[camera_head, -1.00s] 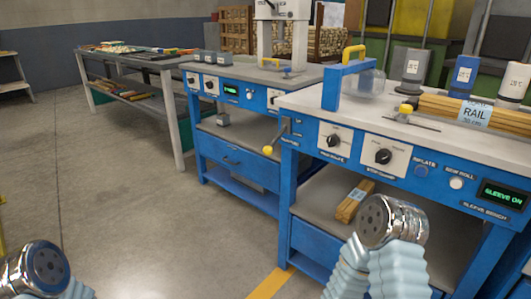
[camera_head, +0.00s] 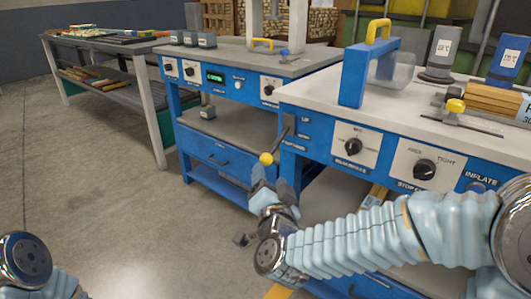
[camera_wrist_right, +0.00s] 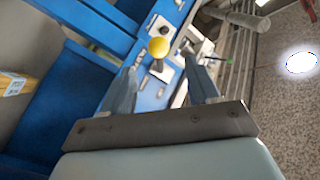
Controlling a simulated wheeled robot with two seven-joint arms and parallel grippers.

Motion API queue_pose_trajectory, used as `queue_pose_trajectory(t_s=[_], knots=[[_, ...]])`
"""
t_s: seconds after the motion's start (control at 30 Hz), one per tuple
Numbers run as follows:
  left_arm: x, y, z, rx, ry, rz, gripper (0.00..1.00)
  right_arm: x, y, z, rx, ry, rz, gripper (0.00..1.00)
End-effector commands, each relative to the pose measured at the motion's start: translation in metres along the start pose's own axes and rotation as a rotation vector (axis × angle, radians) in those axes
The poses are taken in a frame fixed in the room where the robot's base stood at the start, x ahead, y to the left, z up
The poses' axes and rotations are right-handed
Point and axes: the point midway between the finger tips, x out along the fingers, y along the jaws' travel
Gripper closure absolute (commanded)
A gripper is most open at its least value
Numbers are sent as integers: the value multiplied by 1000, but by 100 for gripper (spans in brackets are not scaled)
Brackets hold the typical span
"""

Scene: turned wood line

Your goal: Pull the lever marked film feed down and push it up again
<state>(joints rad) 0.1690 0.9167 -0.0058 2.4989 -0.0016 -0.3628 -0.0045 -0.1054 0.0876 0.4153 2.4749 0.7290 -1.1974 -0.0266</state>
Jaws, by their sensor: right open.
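The lever has a dark arm and a yellow ball knob (camera_head: 266,158). It is on the left end of the blue sleeve bench, and its small label is too small to read. The knob hangs out to the left of and below the lever's mount. My right gripper (camera_head: 271,183) is open and empty just below the knob. In the right wrist view the yellow knob (camera_wrist_right: 159,47) shows between and beyond the two spread fingers of the right gripper (camera_wrist_right: 163,75), and I see no contact. My left arm shows at the lower left, with its gripper out of view.
The blue bench (camera_head: 320,97) carries a yellow-handled blue frame (camera_head: 370,65) and dial panels below its top. A second blue bench (camera_head: 225,68) stands behind, to the left. Bare floor (camera_head: 90,190) lies open at the left.

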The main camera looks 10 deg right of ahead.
Motion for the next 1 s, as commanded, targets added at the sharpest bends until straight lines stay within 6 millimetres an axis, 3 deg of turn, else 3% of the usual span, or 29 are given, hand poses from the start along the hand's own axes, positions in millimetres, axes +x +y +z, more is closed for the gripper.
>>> queue_pose_trajectory(t_s=[0.2, 0.4, 0.8, 0.83, 1.0], knots=[[-2, 2, 1, 1, -3, 2, 57, 52, 2, 2, -1, -3, 4, 40], [-3, 3, 1, 2, -4, 3, 57, 82, 2, 2, -2, -3, 1, 40], [-3, 4, 1, 3, -4, 3, 57, 92, 2, 2, -2, -3, 0, 40], [-3, 4, 1, 3, -4, 3, 57, 92, 2, 2, -2, -3, 0, 41], [-3, 4, 1, 3, -4, 3, 57, 92, 2, 2, -2, -3, 0, 67]])
